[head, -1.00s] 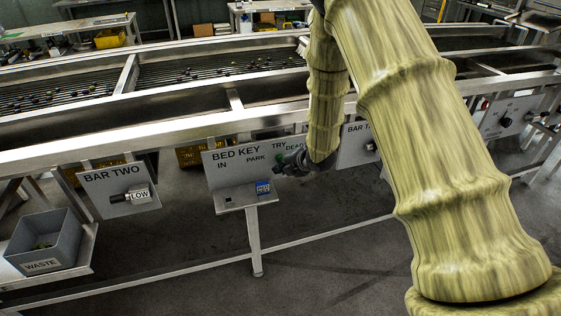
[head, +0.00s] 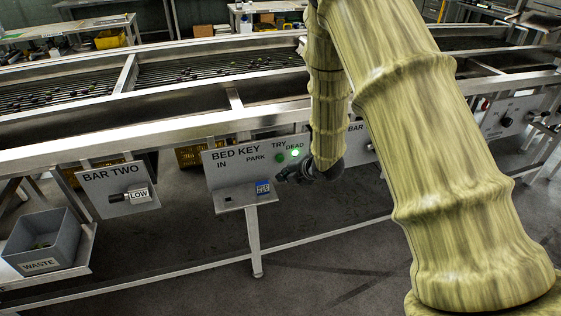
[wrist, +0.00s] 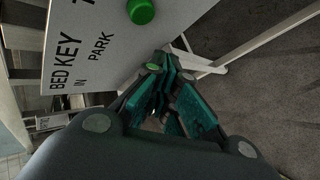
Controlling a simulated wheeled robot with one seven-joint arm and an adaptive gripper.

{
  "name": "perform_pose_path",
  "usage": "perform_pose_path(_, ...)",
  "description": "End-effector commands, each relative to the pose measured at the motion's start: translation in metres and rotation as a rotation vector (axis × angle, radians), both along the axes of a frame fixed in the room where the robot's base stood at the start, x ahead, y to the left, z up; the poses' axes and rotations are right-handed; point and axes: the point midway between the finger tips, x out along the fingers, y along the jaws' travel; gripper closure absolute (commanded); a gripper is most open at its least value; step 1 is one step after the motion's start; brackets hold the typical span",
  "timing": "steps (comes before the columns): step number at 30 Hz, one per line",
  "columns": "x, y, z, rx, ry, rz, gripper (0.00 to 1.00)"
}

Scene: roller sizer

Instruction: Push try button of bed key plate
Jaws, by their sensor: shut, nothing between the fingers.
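The bed key plate (head: 228,171) is a grey panel lettered BED KEY, IN, PARK, TRY and DEAD. The green try button (head: 280,158) sits under the word TRY; it also shows in the wrist view (wrist: 141,11) at the top. My gripper (head: 281,178) is shut and empty, just below and apart from the button. In the wrist view its closed fingers (wrist: 158,108) lie beside the plate's edge, away from the button.
A small shelf (head: 234,202) below the plate holds a blue item (head: 263,187). The BAR TWO plate (head: 105,195) with a LOW tag is to the left. A grey WASTE bin (head: 62,231) stands at the lower left. Metal rails run behind the plates.

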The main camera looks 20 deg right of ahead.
Motion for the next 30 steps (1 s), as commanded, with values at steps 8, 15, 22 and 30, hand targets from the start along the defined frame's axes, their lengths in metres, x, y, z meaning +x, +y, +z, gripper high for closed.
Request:
perform_pose_path(8, -0.015, 0.0, 0.001, -0.001, -0.002, 0.0, 1.0)
perform_pose_path(15, -0.016, 0.0, 0.001, 0.0, -0.001, 0.001, 1.0)
perform_pose_path(22, -0.016, 0.0, 0.001, 0.0, -0.001, 0.001, 1.0)
perform_pose_path(30, -0.016, 0.0, 0.0, 0.001, 0.001, -0.001, 1.0)
